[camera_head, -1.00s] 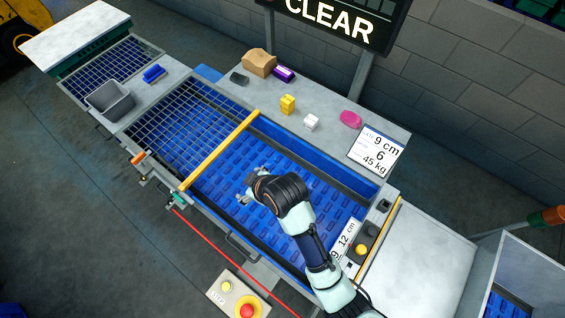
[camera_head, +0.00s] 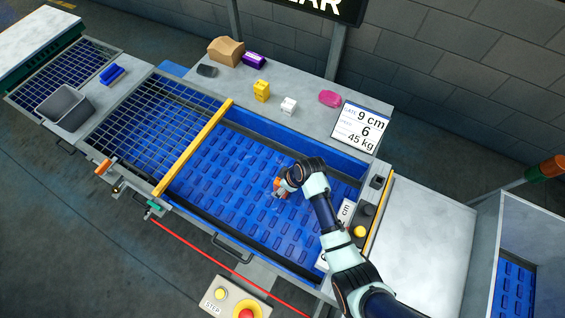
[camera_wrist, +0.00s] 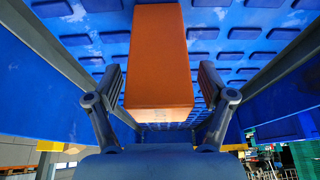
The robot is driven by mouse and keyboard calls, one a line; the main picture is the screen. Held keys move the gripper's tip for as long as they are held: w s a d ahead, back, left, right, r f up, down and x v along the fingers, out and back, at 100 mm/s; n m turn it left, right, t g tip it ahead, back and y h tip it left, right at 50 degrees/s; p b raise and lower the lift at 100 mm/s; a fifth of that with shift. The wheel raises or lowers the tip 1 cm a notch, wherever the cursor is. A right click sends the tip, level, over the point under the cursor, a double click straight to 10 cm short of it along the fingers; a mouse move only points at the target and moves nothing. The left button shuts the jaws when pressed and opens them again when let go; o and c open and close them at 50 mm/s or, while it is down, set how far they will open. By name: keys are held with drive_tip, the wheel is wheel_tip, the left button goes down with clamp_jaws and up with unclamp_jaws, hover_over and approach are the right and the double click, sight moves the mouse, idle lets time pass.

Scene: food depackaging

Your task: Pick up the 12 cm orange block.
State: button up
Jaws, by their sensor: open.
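The orange block (camera_wrist: 158,55) is a long box that fills the upper middle of the wrist view. Its near end sits between the two fingers of my gripper (camera_wrist: 160,90), with a gap visible on each side. The fingers stand open, one left and one right of the block. In the head view a small part of the orange block (camera_head: 278,184) shows at my gripper (camera_head: 280,190), over the blue studded belt (camera_head: 225,170). My wrist hides most of the block there.
A yellow bar (camera_head: 195,147) crosses the belt, with a wire grid (camera_head: 140,115) to its left. The back ledge holds a yellow block (camera_head: 262,90), a white block (camera_head: 289,106), a pink item (camera_head: 330,98) and a sign (camera_head: 360,128). Blue side walls flank the belt.

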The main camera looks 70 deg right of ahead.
drive_tip(key=shift+x, duration=1.05)
drive_tip(key=c, duration=1.2)
wheel_tip(320, 180, up, 20)
drive_tip(key=p, duration=0.3)
